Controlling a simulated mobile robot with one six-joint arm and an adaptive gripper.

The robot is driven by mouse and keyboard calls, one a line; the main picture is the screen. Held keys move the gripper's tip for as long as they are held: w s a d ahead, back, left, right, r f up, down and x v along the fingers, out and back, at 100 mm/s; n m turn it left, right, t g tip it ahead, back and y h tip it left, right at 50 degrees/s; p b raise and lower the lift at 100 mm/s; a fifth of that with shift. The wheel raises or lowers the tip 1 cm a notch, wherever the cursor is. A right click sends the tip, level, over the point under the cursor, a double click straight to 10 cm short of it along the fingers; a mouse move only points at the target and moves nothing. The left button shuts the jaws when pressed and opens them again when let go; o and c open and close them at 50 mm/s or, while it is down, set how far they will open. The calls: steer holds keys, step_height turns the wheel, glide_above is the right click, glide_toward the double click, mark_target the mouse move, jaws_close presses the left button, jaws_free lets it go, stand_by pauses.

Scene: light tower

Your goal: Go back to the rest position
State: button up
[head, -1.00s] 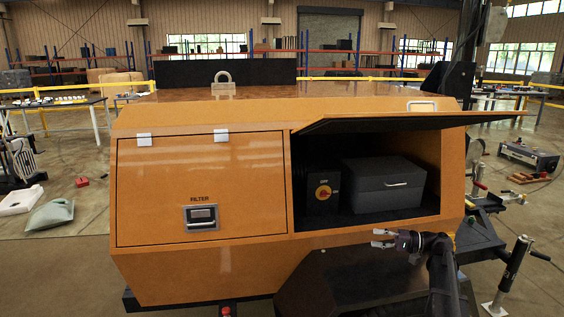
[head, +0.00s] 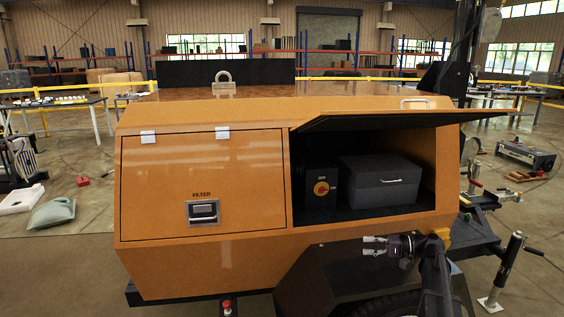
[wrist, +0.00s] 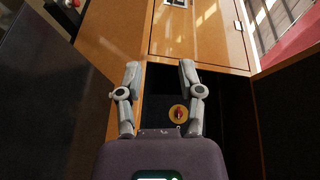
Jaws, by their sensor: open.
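My gripper (head: 375,246) is open and empty in the head view, in front of the orange light tower cabinet (head: 215,270), below the open right compartment. Its fingers point left in that view. The wrist view shows both fingers of my gripper (wrist: 158,82) spread apart with nothing between them. Behind them is the dark compartment with a red rotary switch on a yellow disc (wrist: 178,114). The same rotary switch (head: 321,188) shows in the head view on a black box.
The compartment's dark door (head: 400,118) is raised and juts out above my arm. A grey box (head: 383,182) sits inside. The filter door (head: 200,185) on the left is shut. A jack stand (head: 505,272) stands at the right.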

steer(key=s+a+f+n+g+h, duration=0.1)
steer(key=s+a+f+g+h, duration=0.2)
steer(key=s+a+f+h, duration=0.9)
steer(key=s+d+f+n+h, duration=0.2)
steer(key=s+f+h, duration=0.2)
steer(key=s, duration=0.4)
step_height(320, 180, up, 20)
steer(key=p, duration=2)
steer(key=shift+d+f, duration=0.15)
steer(key=shift+f, duration=0.05)
steer(key=shift+s+f, duration=0.1)
steer(key=shift+s, duration=0.05)
